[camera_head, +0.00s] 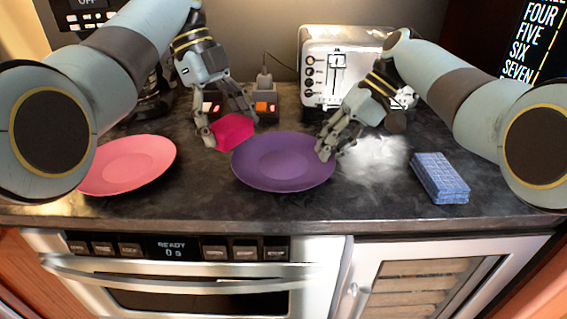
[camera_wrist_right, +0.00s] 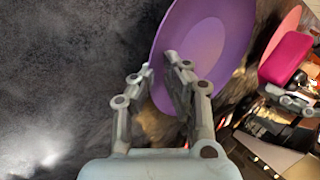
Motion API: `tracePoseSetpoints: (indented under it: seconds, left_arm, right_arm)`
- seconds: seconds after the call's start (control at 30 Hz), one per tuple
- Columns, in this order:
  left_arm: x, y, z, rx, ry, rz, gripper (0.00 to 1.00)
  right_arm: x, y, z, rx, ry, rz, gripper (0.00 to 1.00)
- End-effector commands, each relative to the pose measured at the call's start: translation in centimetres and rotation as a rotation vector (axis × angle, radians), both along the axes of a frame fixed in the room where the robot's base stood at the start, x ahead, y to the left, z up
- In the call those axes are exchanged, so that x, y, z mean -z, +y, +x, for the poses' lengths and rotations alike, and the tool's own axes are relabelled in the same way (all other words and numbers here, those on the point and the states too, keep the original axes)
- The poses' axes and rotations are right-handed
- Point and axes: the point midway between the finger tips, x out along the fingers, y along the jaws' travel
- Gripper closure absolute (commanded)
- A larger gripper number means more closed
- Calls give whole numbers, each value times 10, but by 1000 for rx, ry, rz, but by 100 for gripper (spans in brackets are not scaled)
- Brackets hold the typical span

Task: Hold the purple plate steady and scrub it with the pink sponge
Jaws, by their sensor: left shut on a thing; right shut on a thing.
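The purple plate (camera_head: 283,165) lies on the dark counter in the middle of the head view. My right gripper (camera_head: 326,152) is shut on its right rim. The right wrist view shows the plate (camera_wrist_right: 215,40) with its edge between the fingers (camera_wrist_right: 168,85). The pink sponge (camera_head: 232,132) is held by my left gripper (camera_head: 226,130), just above and left of the plate's upper left edge. The sponge also shows at the right of the right wrist view (camera_wrist_right: 286,58). I cannot tell whether the sponge touches the plate.
A pink plate (camera_head: 128,163) lies on the left of the counter. A blue patterned sponge-like block (camera_head: 440,178) lies on the right. A toaster (camera_head: 335,60) and a power outlet box (camera_head: 264,104) stand at the back. An oven front (camera_head: 190,270) is below the counter edge.

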Motion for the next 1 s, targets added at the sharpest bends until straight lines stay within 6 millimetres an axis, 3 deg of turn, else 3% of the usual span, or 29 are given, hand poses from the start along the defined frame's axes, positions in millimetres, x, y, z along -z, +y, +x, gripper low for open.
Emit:
tracePoseSetpoints:
  seconds: [0.27, 0.3, 0.5, 0.83, 1.0]
  left_arm:
    - [0, 0, 0, -1, 0, 0, 51]
    - [0, 0, 0, -1, 0, 0, 51]
    - [0, 0, 0, -1, 0, 0, 51]
    - [0, 0, 0, -1, 0, 0, 51]
    - [0, 0, 0, -1, 0, 0, 51]
  right_arm:
    - [2, -1, -1, 0, 5, -2, 100]
    - [2, -1, -1, 0, 5, -2, 87]
    - [1, 0, -1, 1, 2, -2, 64]
    - [-3, -3, 1, 1, 0, -1, 64]
    - [-25, -18, 5, 2, -3, -2, 64]
